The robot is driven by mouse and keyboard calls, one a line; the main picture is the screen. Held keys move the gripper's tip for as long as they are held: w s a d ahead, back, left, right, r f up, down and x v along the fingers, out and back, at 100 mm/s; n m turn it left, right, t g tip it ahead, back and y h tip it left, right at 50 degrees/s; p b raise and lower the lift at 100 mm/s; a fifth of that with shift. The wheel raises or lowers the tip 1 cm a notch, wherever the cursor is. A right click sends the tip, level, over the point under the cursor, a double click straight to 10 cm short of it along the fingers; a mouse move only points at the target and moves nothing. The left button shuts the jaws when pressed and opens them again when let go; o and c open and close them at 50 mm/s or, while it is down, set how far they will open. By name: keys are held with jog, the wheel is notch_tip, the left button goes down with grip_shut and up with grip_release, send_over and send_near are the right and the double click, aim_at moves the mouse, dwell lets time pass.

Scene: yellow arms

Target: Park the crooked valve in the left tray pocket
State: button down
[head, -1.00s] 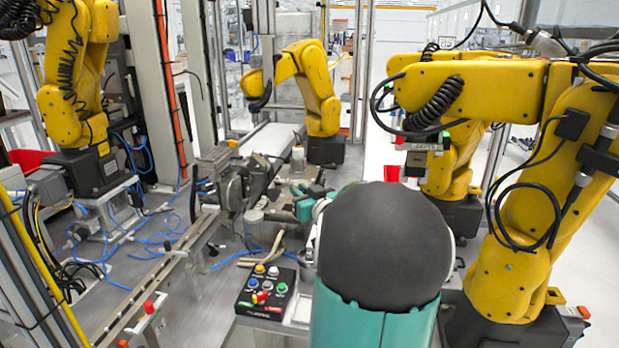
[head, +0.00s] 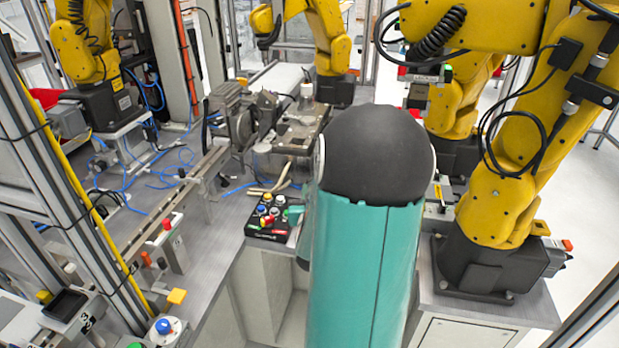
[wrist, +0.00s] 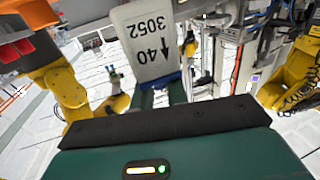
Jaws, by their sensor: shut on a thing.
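My gripper (wrist: 161,90) shows in the wrist view with its teal fingers shut on a pale grey, flat-faced piece (wrist: 140,47), which I take to be the valve. Its face carries the upside-down marks "3052" and "40" with an arrow. The piece leans slightly in the picture, and a blue part shows at its lower edge by the fingers. In the head view my teal arm with its black rounded joint hides most of the gripper, and the valve cannot be made out. I cannot identify the tray or its left pocket in either view.
A black box with several coloured buttons (head: 266,217) sits on the bench left of my arm. Yellow robot arms stand at right (head: 505,190), at the back (head: 325,40) and at left (head: 85,45). A rail (head: 180,190) and blue hoses cross the left bench.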

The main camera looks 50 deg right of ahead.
jog(key=shift+w+d+f, duration=0.15)
jog(key=shift+f, duration=3.3)
jog(key=shift+f, duration=0.5)
jog(key=c, duration=1.3)
grip_release()
jog(key=shift+s+a, duration=0.2)
